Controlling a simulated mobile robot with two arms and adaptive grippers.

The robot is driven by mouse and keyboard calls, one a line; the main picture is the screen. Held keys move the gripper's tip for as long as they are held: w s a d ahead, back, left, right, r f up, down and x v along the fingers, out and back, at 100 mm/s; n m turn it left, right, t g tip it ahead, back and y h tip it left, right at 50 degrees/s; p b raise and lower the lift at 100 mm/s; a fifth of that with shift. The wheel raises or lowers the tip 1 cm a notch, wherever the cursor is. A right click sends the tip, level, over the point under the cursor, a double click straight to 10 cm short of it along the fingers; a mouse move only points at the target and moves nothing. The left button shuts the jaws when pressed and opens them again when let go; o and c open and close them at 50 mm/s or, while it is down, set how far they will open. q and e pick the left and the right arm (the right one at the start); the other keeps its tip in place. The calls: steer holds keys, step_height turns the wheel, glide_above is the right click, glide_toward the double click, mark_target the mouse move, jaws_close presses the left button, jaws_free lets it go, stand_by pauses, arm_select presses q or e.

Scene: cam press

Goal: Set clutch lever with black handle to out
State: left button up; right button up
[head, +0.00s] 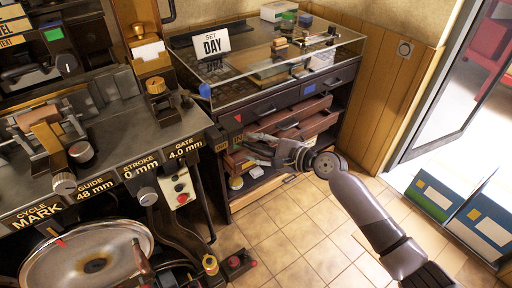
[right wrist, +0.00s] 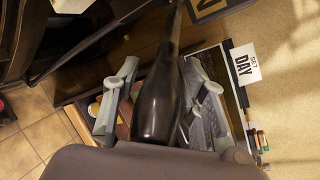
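The clutch lever's black handle (right wrist: 155,100) fills the middle of the right wrist view, running up to a thin dark shaft at the top. My right gripper (right wrist: 162,88) is open, with one grey finger on each side of the handle and a visible gap at the left finger. In the head view my right gripper (head: 262,150) is beside the press's right end, near the small dark IN and OUT plates (head: 229,144). The handle is hard to make out there against the gripper and drawers. My left gripper is not in view.
A dark cabinet with a glass top (head: 280,65) and open drawers (head: 305,120) stands behind my right gripper. A SET DAY card (head: 211,43) stands on it.

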steer(key=shift+c, duration=0.6)
jaws_close()
